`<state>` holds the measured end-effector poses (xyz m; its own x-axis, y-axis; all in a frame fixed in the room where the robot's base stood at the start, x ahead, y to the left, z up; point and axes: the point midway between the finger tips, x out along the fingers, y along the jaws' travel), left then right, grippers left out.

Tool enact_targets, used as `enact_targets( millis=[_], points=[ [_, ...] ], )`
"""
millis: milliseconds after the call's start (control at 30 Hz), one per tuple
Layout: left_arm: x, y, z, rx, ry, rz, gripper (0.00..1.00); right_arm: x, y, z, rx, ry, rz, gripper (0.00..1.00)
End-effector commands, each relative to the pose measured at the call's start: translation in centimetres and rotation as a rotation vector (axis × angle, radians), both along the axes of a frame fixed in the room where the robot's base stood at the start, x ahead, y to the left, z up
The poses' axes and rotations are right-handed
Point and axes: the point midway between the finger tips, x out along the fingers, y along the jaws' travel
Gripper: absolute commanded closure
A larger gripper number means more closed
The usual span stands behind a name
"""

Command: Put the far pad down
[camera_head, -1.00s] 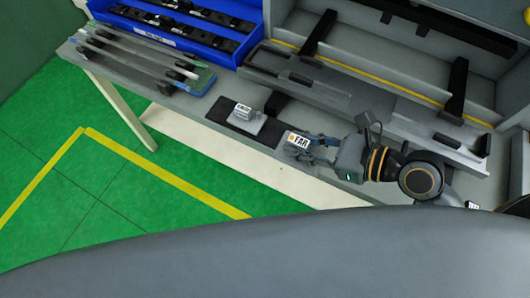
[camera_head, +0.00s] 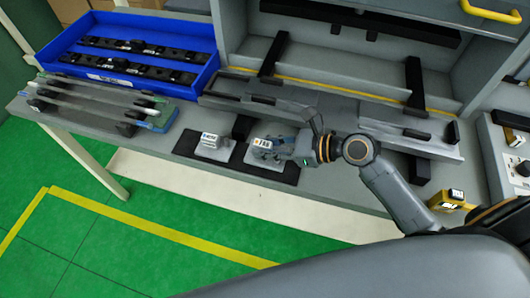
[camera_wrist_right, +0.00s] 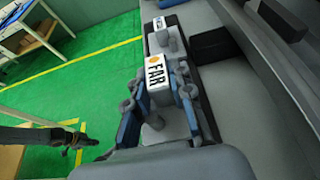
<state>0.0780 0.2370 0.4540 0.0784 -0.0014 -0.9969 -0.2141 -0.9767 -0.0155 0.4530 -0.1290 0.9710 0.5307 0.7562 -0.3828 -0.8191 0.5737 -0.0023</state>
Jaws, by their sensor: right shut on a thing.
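The far pad, a grey block with a white label reading FAR, shows in the head view (camera_head: 264,144) and in the right wrist view (camera_wrist_right: 156,77). My right gripper (camera_head: 278,150) is shut on it, with a finger on each side in the right wrist view (camera_wrist_right: 160,100). The pad is over the right part of a dark mat (camera_head: 274,174); I cannot tell whether it touches the mat. A second grey pad (camera_head: 211,147) with a white label sits on the mat's left part, beside the far pad.
A blue bin (camera_head: 190,72) with dark strips stands at the back left. A rack with long trim strips (camera_head: 98,103) lies at the left of the bench. A grey rail (camera_head: 300,104) runs behind the mat. A yellow device (camera_head: 452,197) sits at the right.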

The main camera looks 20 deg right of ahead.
Motion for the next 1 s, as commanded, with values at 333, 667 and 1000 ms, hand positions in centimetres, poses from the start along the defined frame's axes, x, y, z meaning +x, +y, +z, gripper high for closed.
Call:
enact_targets(
  millis=[333, 667, 1000],
  points=[
    [0.6, 0.0, 0.0, 0.000, -0.008, 0.000, 1.00, 1.0, -0.1, -3.6, 0.001, 0.003, -0.002, 1.00],
    [1.2, -0.1, 0.0, -0.002, -0.019, 0.000, 1.00, 1.0, -0.1, -4.3, -0.001, -0.001, -0.001, 1.00],
    [1.1, -0.2, 0.0, -0.003, -0.017, 0.002, 1.00, 1.0, -0.1, -4.5, -0.001, 0.000, -0.001, 0.55]
  ],
)
